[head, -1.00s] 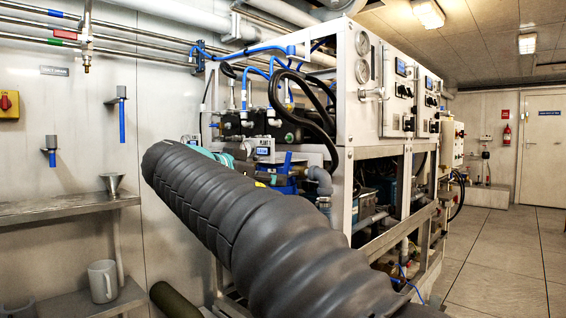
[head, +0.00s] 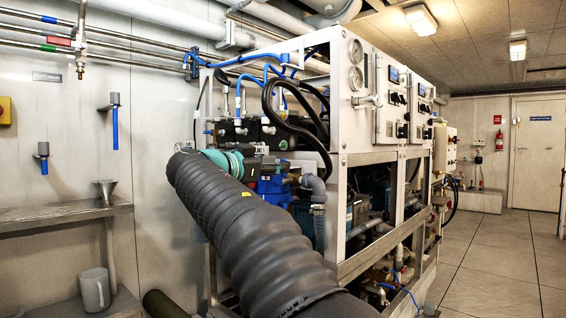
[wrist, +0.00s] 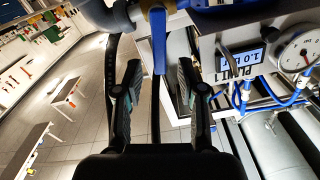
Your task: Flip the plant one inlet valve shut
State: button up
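In the wrist view a blue lever handle (wrist: 158,42) hangs down the picture from a brass-coloured fitting at the top edge. A label reading PLANT 1 (wrist: 240,66) is to its right. My gripper (wrist: 158,75) is open, with one finger left and one right of the lever. The lever's lower end shows in the gap between the fingers, and neither finger visibly presses on it. A pipe crosses the top of the picture; the lever looks crosswise to it, but the valve body is mostly cut off. In the head view my arm hides the gripper and lever.
A pressure gauge (wrist: 297,47) and blue hoses are right of the label. The watermaker frame (head: 340,200) stands beyond my arm. A steel shelf (head: 60,213) with a funnel and a lower shelf with a mug (head: 94,290) are on the left. Floor (head: 490,260) is clear on the right.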

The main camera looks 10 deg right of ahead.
jog(key=shift+x, duration=1.6)
grip_shut()
